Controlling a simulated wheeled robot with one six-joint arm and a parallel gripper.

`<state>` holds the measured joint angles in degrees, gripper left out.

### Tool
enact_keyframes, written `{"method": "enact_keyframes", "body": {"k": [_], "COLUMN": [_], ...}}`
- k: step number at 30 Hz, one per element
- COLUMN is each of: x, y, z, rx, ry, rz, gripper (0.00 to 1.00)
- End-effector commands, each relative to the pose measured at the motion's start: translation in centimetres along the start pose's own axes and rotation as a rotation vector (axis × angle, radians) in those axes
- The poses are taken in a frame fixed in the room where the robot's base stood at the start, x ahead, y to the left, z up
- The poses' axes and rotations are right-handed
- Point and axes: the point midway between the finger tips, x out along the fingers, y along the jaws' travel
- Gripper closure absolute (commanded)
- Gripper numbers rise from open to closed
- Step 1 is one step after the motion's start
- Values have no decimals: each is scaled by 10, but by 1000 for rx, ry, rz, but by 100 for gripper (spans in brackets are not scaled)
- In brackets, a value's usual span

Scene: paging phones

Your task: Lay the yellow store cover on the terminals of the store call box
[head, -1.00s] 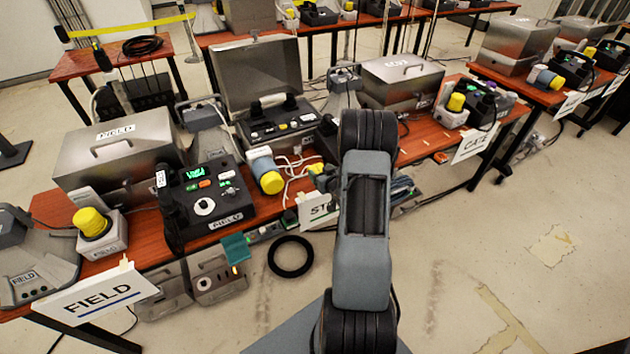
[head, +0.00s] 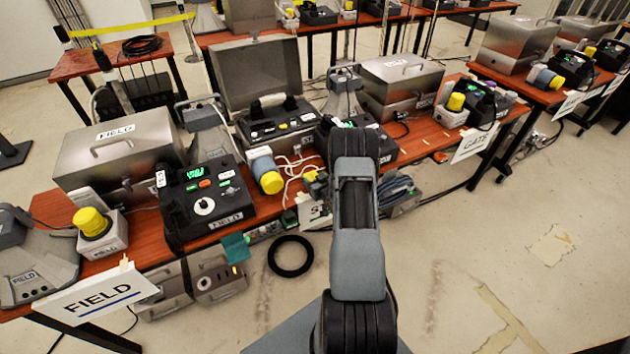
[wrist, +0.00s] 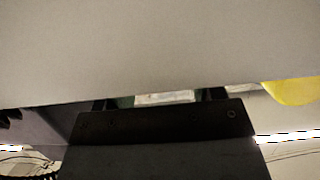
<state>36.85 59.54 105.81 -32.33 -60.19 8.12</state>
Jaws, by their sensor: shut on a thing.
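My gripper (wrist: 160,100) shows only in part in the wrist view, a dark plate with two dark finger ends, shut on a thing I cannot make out. A pale strip with green edges shows between the ends. In the head view my arm hides the gripper. A small yellow thing (head: 314,180) shows just left of my arm; I cannot tell whether it is the store cover. A rounded yellow shape (wrist: 290,92) shows at the right of the wrist view. A dark call box (head: 385,143), probably the store's, stands behind my arm, partly hidden, and its terminals cannot be seen.
A large grey surface (wrist: 150,45) fills the upper wrist view. A yellow-capped cylinder (head: 268,175) and loose white cables lie left of my arm. The field call box (head: 203,205) and a metal case (head: 400,80) stand on the table. The floor at right is clear.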

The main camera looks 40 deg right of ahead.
Motion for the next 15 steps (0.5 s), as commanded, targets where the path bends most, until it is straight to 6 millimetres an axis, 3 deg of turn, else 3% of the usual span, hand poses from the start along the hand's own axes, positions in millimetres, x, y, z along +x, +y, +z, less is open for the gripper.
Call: {"method": "enact_keyframes", "body": {"k": [8,9,15], "x": [2,1,1], "y": [0,0,0], "z": [5,4,4], "rx": [0,0,0], "ry": [0,0,0], "rz": [0,0,0], "gripper": [66,37,18]}}
